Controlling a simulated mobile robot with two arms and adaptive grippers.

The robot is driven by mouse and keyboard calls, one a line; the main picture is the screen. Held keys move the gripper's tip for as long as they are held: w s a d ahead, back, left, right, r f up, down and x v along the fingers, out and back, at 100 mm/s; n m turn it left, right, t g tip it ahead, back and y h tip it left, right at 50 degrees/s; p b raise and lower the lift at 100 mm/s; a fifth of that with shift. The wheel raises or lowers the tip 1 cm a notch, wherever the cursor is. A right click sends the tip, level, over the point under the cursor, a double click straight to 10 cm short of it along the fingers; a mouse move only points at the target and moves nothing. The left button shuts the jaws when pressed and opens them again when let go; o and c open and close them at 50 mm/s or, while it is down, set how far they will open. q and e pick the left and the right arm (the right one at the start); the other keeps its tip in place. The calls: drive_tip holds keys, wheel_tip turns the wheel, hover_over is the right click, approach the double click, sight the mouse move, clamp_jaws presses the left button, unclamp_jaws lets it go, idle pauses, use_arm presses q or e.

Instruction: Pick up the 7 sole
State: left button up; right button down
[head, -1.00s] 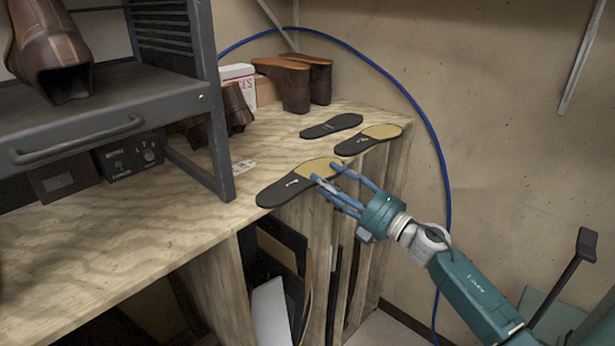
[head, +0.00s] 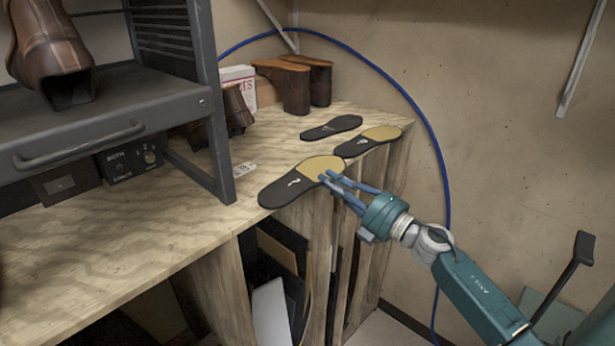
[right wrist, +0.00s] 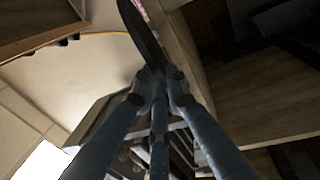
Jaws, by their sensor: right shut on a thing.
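The 7 sole (head: 283,193), black with a tan heel and a white mark like a 7, is at the front edge of the wooden bench in the head view. My right gripper (head: 327,178) is shut on the tan end of this sole, at its right edge. In the right wrist view the fingers (right wrist: 157,76) meet on a dark sole edge (right wrist: 138,28), seen nearly edge-on. I cannot tell whether the sole is clear of the bench top. My left gripper is not in view.
Two other soles lie behind on the bench (head: 100,225): a black one (head: 332,127) and a black-and-tan one (head: 368,141). Brown boots (head: 292,85) stand at the back. A grey metal rack (head: 120,115) with a boot stands left. A blue hose (head: 432,140) runs along the wall.

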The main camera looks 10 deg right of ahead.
drive_tip(key=s+d+r+p, duration=0.1)
drive_tip(key=s+d+r, duration=0.2)
drive_tip(key=s+d, duration=0.5)
drive_tip(key=s, duration=0.2)
drive_tip(key=shift+s+d+p, duration=0.15)
drive_tip(key=shift+s+p, duration=0.2)
idle(0.4)
drive_tip(key=shift+r, duration=0.1)
